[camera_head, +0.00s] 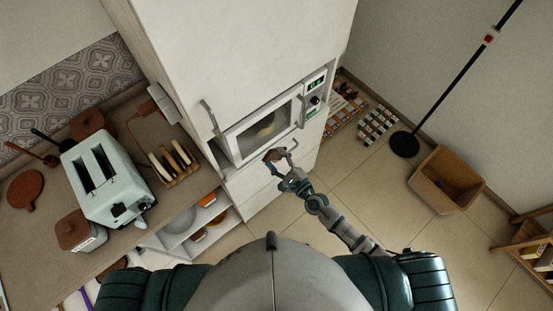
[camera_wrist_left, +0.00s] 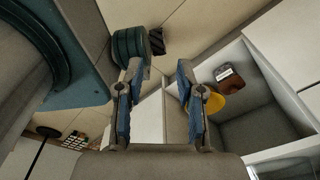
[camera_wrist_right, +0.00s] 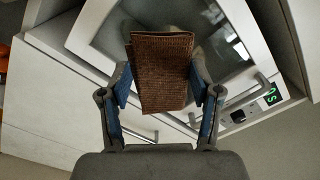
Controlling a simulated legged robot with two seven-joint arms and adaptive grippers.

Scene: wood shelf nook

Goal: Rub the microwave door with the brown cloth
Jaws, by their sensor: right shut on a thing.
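The microwave (camera_head: 270,122) is set into the tall white cabinet, with its glass door facing my right arm and a green display at its right side. The door glass also shows in the right wrist view (camera_wrist_right: 105,38). My right gripper (camera_head: 282,160) is in front of the lower part of the door. It is shut on the brown cloth (camera_wrist_right: 162,72), which stands up between its fingers in front of the door. I cannot tell whether the cloth touches the door. My left gripper (camera_wrist_left: 155,85) shows only in its own wrist view, with its fingers apart and nothing between them.
A counter (camera_head: 135,215) at left holds a pale toaster (camera_head: 105,180), a toast rack (camera_head: 173,165) and a lidded canister (camera_head: 82,232). A wicker basket (camera_head: 445,180) and a black-based pole (camera_head: 404,144) stand on the floor at right.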

